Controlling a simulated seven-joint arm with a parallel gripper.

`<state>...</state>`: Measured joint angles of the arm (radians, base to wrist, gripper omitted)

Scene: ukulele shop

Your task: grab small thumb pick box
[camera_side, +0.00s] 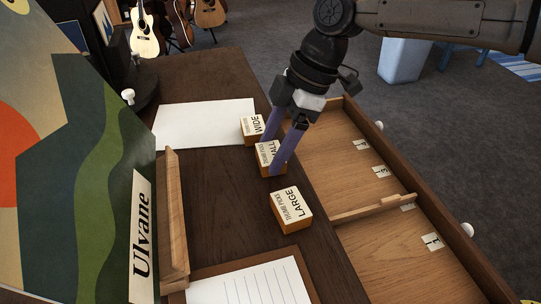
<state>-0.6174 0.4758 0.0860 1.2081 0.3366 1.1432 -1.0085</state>
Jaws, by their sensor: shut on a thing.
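The small thumb pick box (265,149) is the middle of three small boxes in a row on the dark wooden desk. Its label is partly covered by a finger, with "ALL" showing. My gripper (271,158) comes down from above right, with its purple fingers shut on this box. The box looks to be at or close to the desk top; I cannot tell whether it is lifted. The box marked LARGE (291,211) sits nearer the camera, apart from my gripper. The box marked WIDE (250,130) is just behind, close to the fingers.
An open drawer (378,236) with a divider and letter tags lies to the right. A wooden stand (174,215) and a painted "Ulvane" panel (84,200) stand at left. A white sheet (197,124) lies behind, and a lined paper (252,287) in front.

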